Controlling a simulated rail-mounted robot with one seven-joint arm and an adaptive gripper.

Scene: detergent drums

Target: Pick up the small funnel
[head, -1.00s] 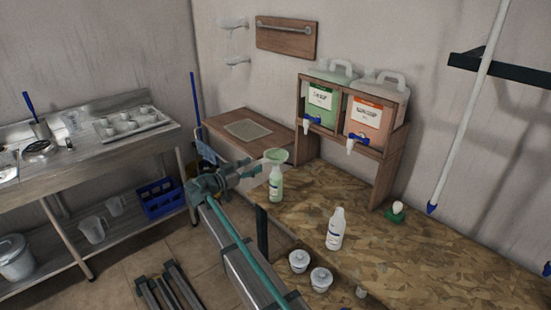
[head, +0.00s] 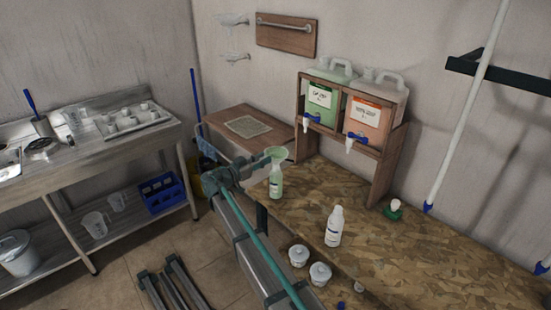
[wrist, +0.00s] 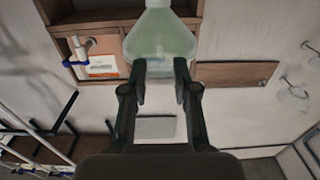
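The small funnel (head: 277,153) is pale green and translucent. It sits upright in the neck of a bottle of green liquid (head: 276,183) on the chipboard worktop. In the wrist view the funnel (wrist: 160,38) appears upside down at the top, wide rim towards my fingers. My gripper (head: 264,161) is level with the funnel, just at its left side in the head view. In the wrist view my gripper (wrist: 161,72) has its two fingers apart, with tips overlapping the near rim of the funnel. Whether they touch it cannot be told.
A wooden rack (head: 388,158) with two labelled drums and blue-and-white taps stands behind. A white bottle (head: 334,227), two lidded tubs (head: 320,273) and a small green item (head: 393,210) are to the right.

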